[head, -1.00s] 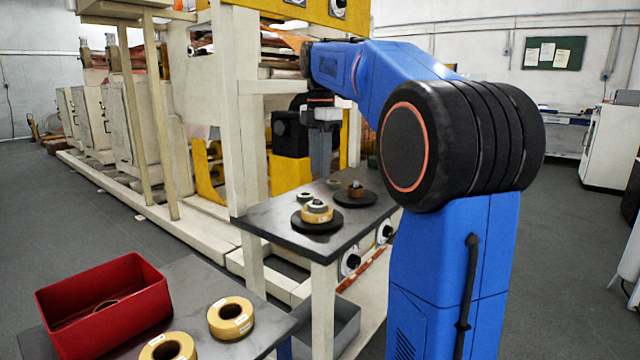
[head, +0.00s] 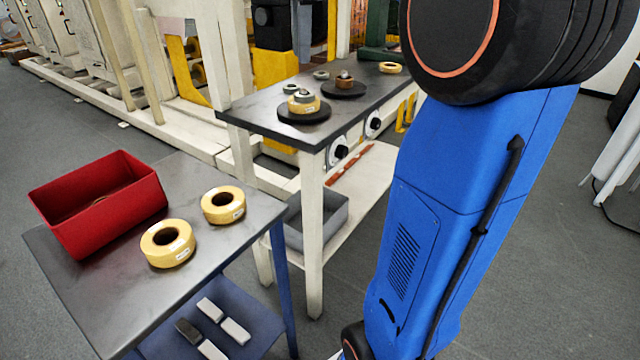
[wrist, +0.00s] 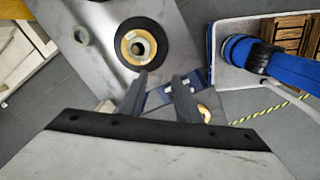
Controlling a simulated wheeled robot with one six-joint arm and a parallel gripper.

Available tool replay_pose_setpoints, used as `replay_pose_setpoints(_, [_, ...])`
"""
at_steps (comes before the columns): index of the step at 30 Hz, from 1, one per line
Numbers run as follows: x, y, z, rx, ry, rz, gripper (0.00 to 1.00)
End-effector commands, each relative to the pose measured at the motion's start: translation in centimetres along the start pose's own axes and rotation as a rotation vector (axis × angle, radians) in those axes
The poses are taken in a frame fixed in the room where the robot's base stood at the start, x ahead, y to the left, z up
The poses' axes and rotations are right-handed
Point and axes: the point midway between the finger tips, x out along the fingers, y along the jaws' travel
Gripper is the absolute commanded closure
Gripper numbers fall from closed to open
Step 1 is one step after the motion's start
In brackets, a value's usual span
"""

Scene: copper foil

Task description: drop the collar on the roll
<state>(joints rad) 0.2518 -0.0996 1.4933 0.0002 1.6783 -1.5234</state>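A tan-yellow roll (head: 304,103) lies on a black disc (head: 290,117) on the far bench. A grey collar (head: 303,94) rests on top of the roll. In the wrist view the roll (wrist: 124,46) surrounds a pale ring (wrist: 139,38) with a dark hole.
A second black disc (head: 345,93) holds a small brown piece (head: 344,80). Another yellow ring (head: 391,68) lies farther back. The near cart (head: 215,250) carries a red bin (head: 100,215) and two yellow rolls (head: 168,244) (head: 223,205). A grey bin (head: 318,225) stands below the bench.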

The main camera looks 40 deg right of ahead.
Motion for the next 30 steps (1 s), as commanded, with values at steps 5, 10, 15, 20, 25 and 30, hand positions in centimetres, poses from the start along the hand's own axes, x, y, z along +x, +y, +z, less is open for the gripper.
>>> replay_pose_setpoints(5, [3.3,-5.5,-1.8,0.22,0.016,0.061,0.7])
replay_pose_setpoints(10, [7.2,-10.5,-3.0,0.438,0.049,0.113,0.7])
replay_pose_setpoints(15, [11.7,-15.5,-3.8,0.656,0.099,0.157,0.7])
replay_pose_setpoints(20, [16.6,-20.3,-4.2,0.859,0.159,0.188,0.7])
replay_pose_setpoints(25, [21.9,-24.8,-4.3,1.062,0.231,0.205,0.7])
replay_pose_setpoints(30, [25.8,-27.6,-4.2,1.201,0.287,0.208,0.7])
